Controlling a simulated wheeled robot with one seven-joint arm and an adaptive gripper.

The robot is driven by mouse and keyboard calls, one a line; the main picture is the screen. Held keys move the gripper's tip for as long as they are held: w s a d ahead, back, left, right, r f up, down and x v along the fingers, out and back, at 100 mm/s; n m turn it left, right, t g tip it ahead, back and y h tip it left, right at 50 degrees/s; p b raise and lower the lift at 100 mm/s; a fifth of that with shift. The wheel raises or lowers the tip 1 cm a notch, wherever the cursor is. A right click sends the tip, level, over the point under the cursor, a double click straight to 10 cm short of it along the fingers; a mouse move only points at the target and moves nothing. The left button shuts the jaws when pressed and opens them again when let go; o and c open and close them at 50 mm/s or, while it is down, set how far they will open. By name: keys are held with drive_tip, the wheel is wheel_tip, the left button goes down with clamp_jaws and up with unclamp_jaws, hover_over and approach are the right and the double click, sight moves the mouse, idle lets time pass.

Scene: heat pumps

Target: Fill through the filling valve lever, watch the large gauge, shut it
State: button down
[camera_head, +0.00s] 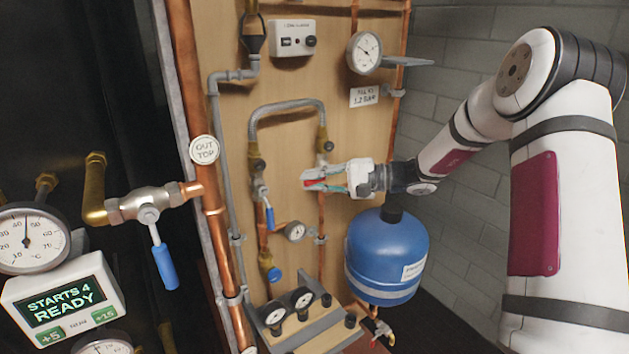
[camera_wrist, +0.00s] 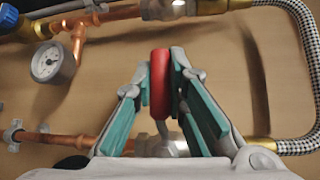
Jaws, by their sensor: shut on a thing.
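A red lever (camera_head: 314,184) sits on a valve on the right-hand pipe of the braided-hose loop (camera_head: 287,106). My gripper (camera_head: 318,180) reaches it from the right. In the wrist view, the gripper's teal-padded fingers (camera_wrist: 160,88) are shut on the red lever (camera_wrist: 160,70), one on each side. The valve body (camera_wrist: 165,146) shows partly behind the fingers. The large gauge (camera_head: 364,53) is high on the board, with a white dial and a dark needle too small to read exactly. The label below it (camera_head: 364,96) appears to say fill to 1.2 bar.
A blue-handled valve (camera_head: 268,214) and a small gauge (camera_head: 295,231) are left of my gripper. A blue vessel (camera_head: 386,255) hangs below my wrist. A display (camera_head: 63,303) reads "STARTS 4 READY".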

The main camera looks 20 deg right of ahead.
drive_tip(key=shift+w+d+f+n+h+b, duration=0.1)
drive_tip(key=shift+d+f+n+h+b, duration=0.1)
drive_tip(key=shift+f+n+h+b, duration=0.65)
drive_tip(key=shift+w+d+f+n+h+b, duration=0.15)
drive_tip(key=shift+f+n+h+b, duration=0.35)
drive_tip(key=shift+h, duration=0.5)
drive_tip(key=shift+s+d+f+n+h+b, duration=0.1)
drive_tip(key=shift+d+f+n+h+b, duration=0.1)
drive_tip(key=shift+f+n+h+b, duration=0.5)
drive_tip(key=shift+r+h, duration=0.25)
drive_tip(key=shift+h, duration=0.1)
drive_tip(key=c, duration=1.6)
unclamp_jaws()
drive_tip(key=shift+d, duration=0.1)
drive_tip(key=v, duration=1.2)
